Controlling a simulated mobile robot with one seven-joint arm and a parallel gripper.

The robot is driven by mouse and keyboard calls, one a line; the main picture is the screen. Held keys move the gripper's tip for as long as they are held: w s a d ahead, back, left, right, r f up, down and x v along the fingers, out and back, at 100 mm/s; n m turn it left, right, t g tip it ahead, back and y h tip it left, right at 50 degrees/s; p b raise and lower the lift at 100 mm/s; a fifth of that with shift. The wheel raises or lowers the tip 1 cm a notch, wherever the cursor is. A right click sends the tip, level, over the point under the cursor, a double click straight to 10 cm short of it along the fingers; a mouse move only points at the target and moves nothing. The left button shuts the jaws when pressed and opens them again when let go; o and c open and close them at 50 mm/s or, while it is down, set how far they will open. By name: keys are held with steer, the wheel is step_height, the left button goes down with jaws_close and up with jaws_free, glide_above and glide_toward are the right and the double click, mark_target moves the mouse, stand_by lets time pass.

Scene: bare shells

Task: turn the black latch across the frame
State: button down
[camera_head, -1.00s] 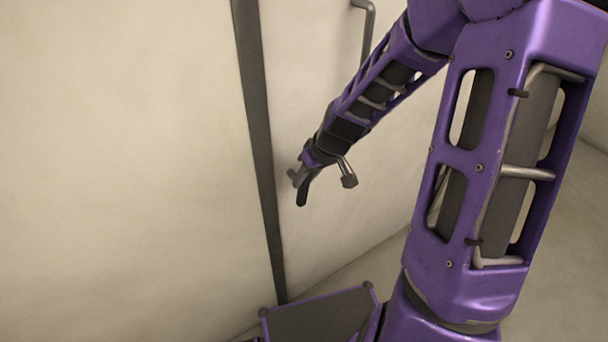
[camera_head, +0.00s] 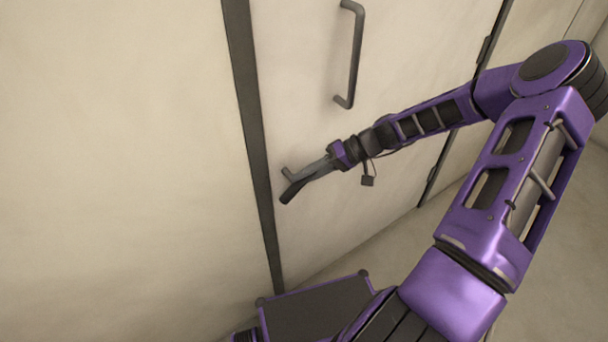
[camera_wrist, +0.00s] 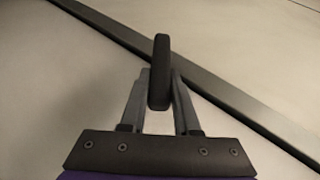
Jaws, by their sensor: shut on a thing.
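The black latch (camera_head: 291,192) is a short dark bar on the pale door (camera_head: 315,120), low and close to the dark frame strip (camera_head: 250,105). It slants, its free end down and left beside the strip's edge. My gripper (camera_head: 296,181) reaches in from the right and is shut on the latch. In the wrist view the latch (camera_wrist: 160,58) stands between the two grey fingers of my gripper (camera_wrist: 160,82), and its far end overlaps the frame strip (camera_wrist: 215,88) in the picture. The latch's pivot is hidden by the fingers.
A grey bar handle (camera_head: 355,55) is fixed to the door above my gripper. Dark hinges (camera_head: 486,50) line the door's right edge. A plain pale wall (camera_head: 120,170) fills the left. The floor at right (camera_head: 560,200) is bare.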

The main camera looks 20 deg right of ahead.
steer(key=y+b, duration=0.1)
steer(key=f+m+y, duration=0.1)
steer(key=y, duration=0.1)
steer(key=y+b, duration=0.1)
steer(key=y, duration=0.1)
steer(key=shift+w+d+f+b, duration=0.1)
steer(key=shift+d+f+b, duration=0.15)
steer(key=shift+f+b, duration=0.1)
steer(key=shift+f+m+g+y+b, duration=0.1)
steer(key=shift+m+g+y+b, duration=0.3)
steer(key=shift+y, duration=0.5)
steer(key=c, duration=0.6)
jaws_free()
steer(key=shift+c, duration=0.2)
steer(key=s+d, duration=0.1)
steer(key=d, duration=1.6)
steer(key=shift+s+d+b, duration=0.15)
steer(key=shift+s+b, duration=0.1)
steer(key=shift+b, duration=0.15)
steer(key=shift+f, duration=0.1)
